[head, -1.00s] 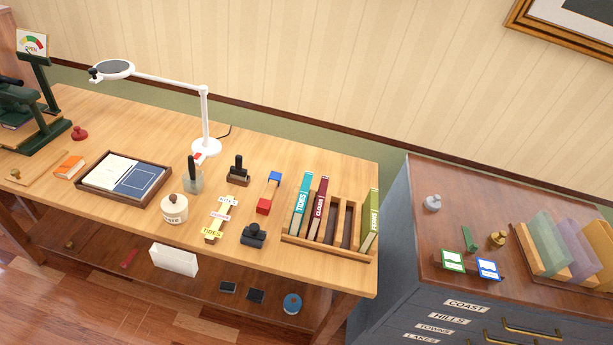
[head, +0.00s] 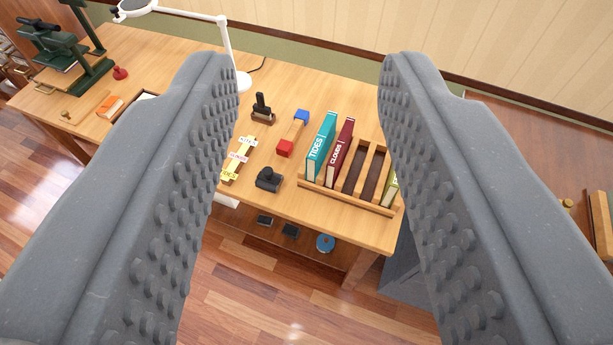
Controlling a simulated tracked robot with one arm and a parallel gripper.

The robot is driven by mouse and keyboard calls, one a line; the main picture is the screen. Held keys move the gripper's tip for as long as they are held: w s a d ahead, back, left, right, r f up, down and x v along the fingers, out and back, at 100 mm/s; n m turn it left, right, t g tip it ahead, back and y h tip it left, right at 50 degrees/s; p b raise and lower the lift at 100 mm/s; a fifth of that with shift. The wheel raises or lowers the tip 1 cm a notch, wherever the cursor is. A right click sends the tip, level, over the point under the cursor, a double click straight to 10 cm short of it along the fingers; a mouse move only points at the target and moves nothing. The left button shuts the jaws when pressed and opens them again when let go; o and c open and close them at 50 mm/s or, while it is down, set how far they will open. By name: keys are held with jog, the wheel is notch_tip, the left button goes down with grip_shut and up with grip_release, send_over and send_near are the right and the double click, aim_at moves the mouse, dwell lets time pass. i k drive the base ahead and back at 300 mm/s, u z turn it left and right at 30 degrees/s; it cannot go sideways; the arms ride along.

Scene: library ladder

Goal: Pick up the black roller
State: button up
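My gripper (head: 308,70) is open and empty, its two grey studded fingers framing the workbench from above. A black tool with an upright handle (head: 262,104) stands on a small brown base near the left fingertip; it may be the black roller, but it is too small to tell. Another black piece, squat with a knob on top (head: 268,180), sits nearer the bench's front edge, between the fingers in the picture. Both are apart from the fingers and below them.
A wooden rack (head: 345,197) holds teal and dark red books. A red-and-blue piece (head: 293,134), yellow label strips (head: 237,160) and a white lamp (head: 230,55) are close by. A blue round item (head: 325,243) lies on the lower shelf. The left finger hides part of the bench.

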aim_at(267, 179)
jog(key=z, duration=0.15)
jog(key=i, duration=1)
jog(key=u, duration=0.05)
